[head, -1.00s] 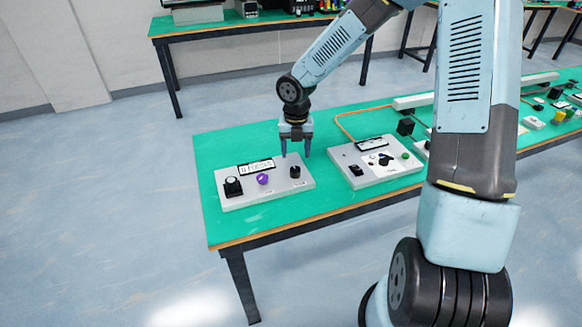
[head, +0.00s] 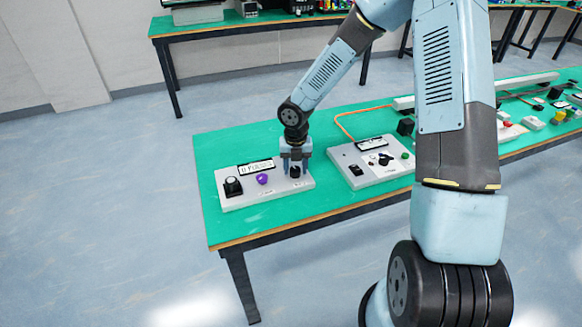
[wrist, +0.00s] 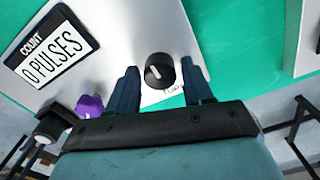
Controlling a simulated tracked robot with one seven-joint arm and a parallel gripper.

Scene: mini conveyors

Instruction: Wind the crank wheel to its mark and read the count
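My gripper (head: 296,172) is open over the right end of a light grey panel (head: 222,204) on the green table. A black round knob (wrist: 159,71) with a white pointer line stands between its fingertips in the wrist view, with gaps visible at both sides. A count display (wrist: 52,46) reads "COUNT 0 PULSES". A purple knob (head: 263,179) is in the panel's middle, and a larger black dial (head: 233,186) is at its left end. A small printed label beside the black knob is partly hidden by a finger. I cannot tell which control is the crank wheel.
A second grey panel (head: 340,165) with a display and several controls stands to the right, with an orange cable (head: 345,128) behind it. More small devices lie farther right. The green table (head: 222,150) is bare behind the first panel.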

